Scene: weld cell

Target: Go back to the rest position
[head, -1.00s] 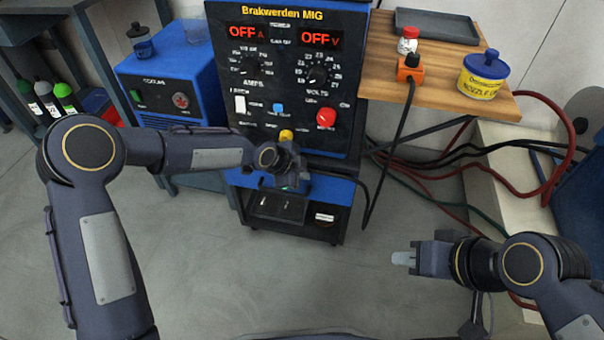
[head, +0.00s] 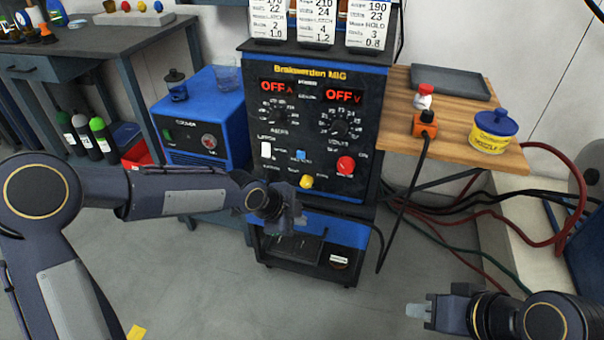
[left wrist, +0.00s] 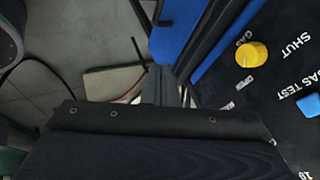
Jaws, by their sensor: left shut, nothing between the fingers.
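My left gripper (head: 294,220) is shut and empty in front of the lower part of the welding machine (head: 322,190), just below and left of its yellow knob (head: 306,182). I cannot tell from the head view how far it is from the panel. In the left wrist view the yellow knob (left wrist: 251,54) and the blue button (left wrist: 309,105) are at the right, apart from the gripper. My right gripper (head: 418,311) is low at the right above the floor, its pale fingertips pointing left; their gap does not show. Both machine displays read OFF.
A blue cooler unit (head: 205,112) stands left of the welder. A wooden shelf (head: 400,88) at right holds a yellow tub (head: 493,131) and an orange block (head: 424,124). Cables and hoses hang below it.

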